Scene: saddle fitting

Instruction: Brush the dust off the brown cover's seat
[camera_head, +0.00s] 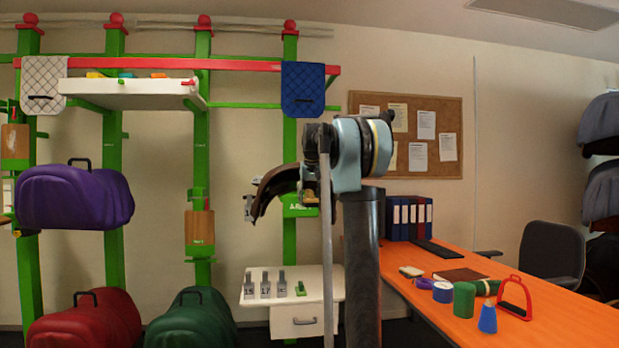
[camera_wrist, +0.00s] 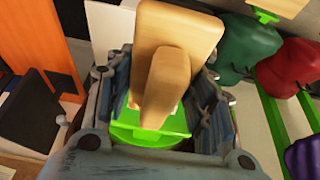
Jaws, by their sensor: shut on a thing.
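My gripper (camera_wrist: 160,112) shows in the wrist view, with a grey finger on either side of a pale wooden piece (camera_wrist: 178,42). It is shut on this piece, which looks like a brush with a block and a handle. Any bristles are hidden. In the head view a dark brown curved shape (camera_head: 274,186) shows just left of my arm. It may be the brown cover; my arm hides part of it, and no seat surface or dust can be made out. My fingers cannot be picked out clearly in the head view.
Purple (camera_head: 75,197), red (camera_head: 87,322) and green (camera_head: 192,320) covers sit on the green rack at left. A white cabinet (camera_head: 300,312) stands below the brown shape. An orange desk (camera_head: 560,318) with a red stirrup (camera_head: 515,300) and several small items is at right.

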